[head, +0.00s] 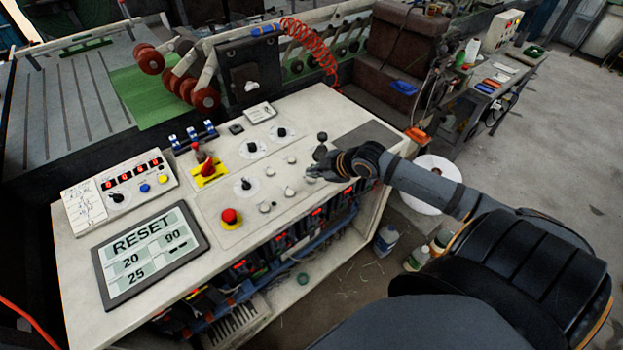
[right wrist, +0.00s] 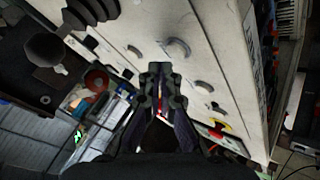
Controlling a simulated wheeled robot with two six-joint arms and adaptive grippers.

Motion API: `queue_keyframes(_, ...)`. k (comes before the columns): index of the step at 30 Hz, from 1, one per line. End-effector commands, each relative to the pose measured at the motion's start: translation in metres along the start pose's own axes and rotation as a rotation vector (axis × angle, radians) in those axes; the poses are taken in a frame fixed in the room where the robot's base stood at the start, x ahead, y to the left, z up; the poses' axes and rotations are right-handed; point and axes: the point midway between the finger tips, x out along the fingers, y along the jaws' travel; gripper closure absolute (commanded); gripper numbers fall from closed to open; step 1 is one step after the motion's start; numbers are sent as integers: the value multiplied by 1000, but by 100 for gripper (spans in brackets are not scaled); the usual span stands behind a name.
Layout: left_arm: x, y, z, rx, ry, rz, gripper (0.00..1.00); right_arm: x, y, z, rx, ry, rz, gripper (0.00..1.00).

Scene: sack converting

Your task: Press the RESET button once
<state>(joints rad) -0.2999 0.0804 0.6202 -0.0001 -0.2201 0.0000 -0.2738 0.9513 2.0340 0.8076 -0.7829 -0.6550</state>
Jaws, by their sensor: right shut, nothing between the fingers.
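A tablet-like screen (head: 150,252) showing the large word RESET above the numbers 20, 90 and 25 lies at the front left of the console. A small box (head: 125,186) with red digits, a yellow button (head: 145,188) and a blue button (head: 163,179) sits behind it. No other readable RESET label shows. My right gripper (head: 312,173) is shut and empty over the right part of the console, among small pale knobs and well right of the screen. Its closed fingers (right wrist: 160,76) show over the panel in the right wrist view. My left gripper is not in view.
A red mushroom button (head: 230,216) on a yellow base stands between my right gripper and the screen. A red-handled switch (head: 206,168) and black knobs rise from the white console top (head: 165,222). The console's front edge drops to open shelves of electronics.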

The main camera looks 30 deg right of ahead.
Motion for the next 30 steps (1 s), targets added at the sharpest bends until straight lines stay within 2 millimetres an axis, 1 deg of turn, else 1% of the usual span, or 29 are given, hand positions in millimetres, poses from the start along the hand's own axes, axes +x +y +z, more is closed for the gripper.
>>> queue_keyframes(14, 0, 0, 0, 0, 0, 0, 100, 0, 0, 0, 0, 0, 0, 100)
queue_keyframes(22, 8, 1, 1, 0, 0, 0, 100, 6, -5, 5, 0, 0, 0, 100)
queue_keyframes(30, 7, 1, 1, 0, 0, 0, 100, 6, -4, 4, 0, 0, 0, 100)
